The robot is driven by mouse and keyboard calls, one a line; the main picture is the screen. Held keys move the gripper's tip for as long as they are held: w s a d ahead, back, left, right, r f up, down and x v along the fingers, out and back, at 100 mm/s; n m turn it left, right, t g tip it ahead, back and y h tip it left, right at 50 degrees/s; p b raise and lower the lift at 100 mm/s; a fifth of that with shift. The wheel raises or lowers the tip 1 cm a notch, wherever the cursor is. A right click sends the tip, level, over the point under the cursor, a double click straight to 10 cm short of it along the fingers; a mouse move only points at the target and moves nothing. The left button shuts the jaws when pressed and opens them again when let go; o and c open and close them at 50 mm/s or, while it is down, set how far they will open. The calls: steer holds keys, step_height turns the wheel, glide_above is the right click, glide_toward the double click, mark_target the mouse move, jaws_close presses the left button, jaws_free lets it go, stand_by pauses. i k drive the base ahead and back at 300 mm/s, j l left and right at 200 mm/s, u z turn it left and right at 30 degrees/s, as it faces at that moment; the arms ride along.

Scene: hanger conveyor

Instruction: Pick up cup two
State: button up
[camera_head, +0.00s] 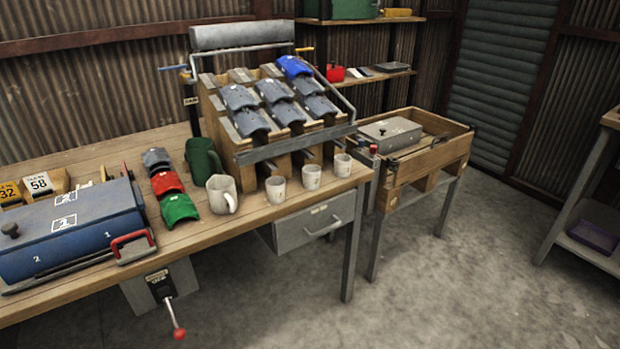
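Three small whitish cups stand upright in a row along the front edge of the wooden workbench. They are a left cup (275,190), a middle cup (311,177) and a right cup (342,165). Each seems to carry a small dark mark on its side, too small to read, so I cannot tell by marking which is cup two. The cups stand apart from one another. My gripper is not in view.
A cream pitcher (220,195) stands left of the cups, with a green jug (203,160) behind it. A wooden rack (243,174) with curved grey pieces and one blue piece rises behind the cups. A drawer (314,223) hangs below. Open floor (430,305) lies in front.

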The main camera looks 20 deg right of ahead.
mark_target(311, 177)
steer(key=l+u, duration=0.2)
steer(key=u, duration=0.15)
steer(key=i+l+u, duration=0.1)
steer(key=u, duration=0.2)
steer(key=l+u, duration=0.2)
steer(key=l, duration=0.45)
steer(key=l+u, duration=0.25)
steer(key=l, duration=0.4)
steer(key=k+l, duration=0.1)
steer(key=l, duration=1.15)
steer(key=k+l, duration=0.15)
steer(key=l, duration=0.45)
steer(key=l+u, duration=0.1)
steer(key=l, duration=0.55)
steer(key=k, duration=0.05)
